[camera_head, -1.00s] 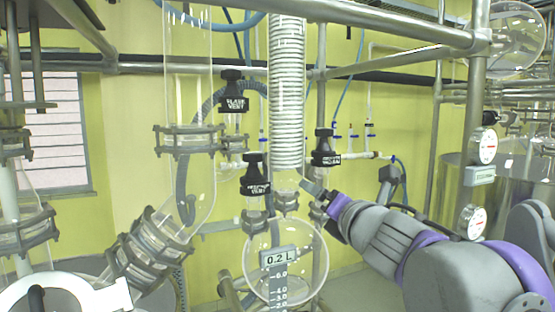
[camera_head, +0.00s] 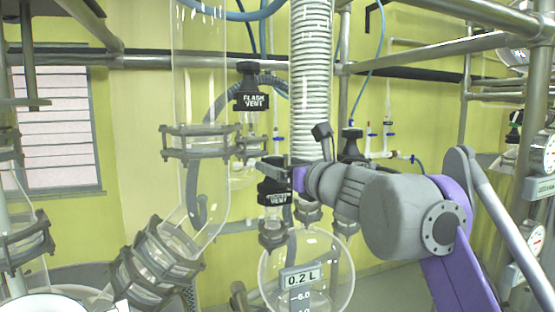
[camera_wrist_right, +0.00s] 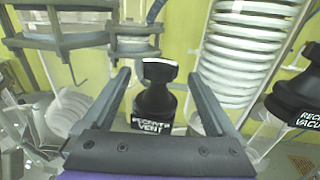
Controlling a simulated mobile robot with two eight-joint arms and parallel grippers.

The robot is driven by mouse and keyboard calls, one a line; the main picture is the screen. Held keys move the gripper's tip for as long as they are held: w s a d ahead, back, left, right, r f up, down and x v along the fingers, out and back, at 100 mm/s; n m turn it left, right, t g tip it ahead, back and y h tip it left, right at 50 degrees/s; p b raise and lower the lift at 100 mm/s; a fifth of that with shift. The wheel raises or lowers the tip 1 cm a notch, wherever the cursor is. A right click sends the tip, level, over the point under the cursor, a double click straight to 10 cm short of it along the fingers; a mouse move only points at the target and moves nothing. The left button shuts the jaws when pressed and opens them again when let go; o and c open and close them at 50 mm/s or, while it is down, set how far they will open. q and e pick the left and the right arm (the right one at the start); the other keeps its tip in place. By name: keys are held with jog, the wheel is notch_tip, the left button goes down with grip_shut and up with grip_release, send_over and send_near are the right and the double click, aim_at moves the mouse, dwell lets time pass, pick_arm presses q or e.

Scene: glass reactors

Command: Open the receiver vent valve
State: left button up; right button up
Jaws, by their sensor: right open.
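The receiver vent valve (camera_head: 274,196) has a black knob labelled as receiver vent and sits above the round glass receiver (camera_head: 335,262). In the right wrist view the valve (camera_wrist_right: 153,108) stands upright between the two fingers, with its narrow black top towards their tips. My right gripper (camera_head: 272,165) reaches in from the right at the top of the valve and partly covers it. In the right wrist view the gripper (camera_wrist_right: 158,76) is open, with a gap visible on both sides of the valve. My left gripper is not in view.
The black flash vent valve (camera_head: 251,98) stands above and left of my gripper. The receiver vacuum valve (camera_wrist_right: 297,98) is close on the right in the wrist view. A white coiled condenser (camera_head: 312,80) rises just behind. Metal pipes (camera_head: 480,90) run on the right.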

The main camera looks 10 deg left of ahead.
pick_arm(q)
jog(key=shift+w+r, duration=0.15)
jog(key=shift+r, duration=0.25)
pick_arm(e)
jog(key=shift+x, duration=1.05)
jog(key=c, duration=1.4)
jog(key=n+g+y+p, duration=0.2)
jog(key=r+n+g+y+p, duration=0.1)
jog(key=g, duration=0.1)
jog(key=shift+w+d, duration=0.3)
jog(key=shift+w, duration=0.05)
jog(key=shift+w+f+n+g+y+p, duration=0.1)
jog(key=shift+f+n+g+y+p, duration=0.2)
jog(key=shift+n+g+y+p, duration=0.4)
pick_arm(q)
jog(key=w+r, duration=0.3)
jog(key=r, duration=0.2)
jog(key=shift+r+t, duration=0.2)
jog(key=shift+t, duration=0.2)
pick_arm(e)
jog(key=shift+f+g, duration=0.1)
jog(key=shift+g, duration=0.3)
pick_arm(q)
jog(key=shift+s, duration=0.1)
pick_arm(e)
jog(key=o, duration=1.4)
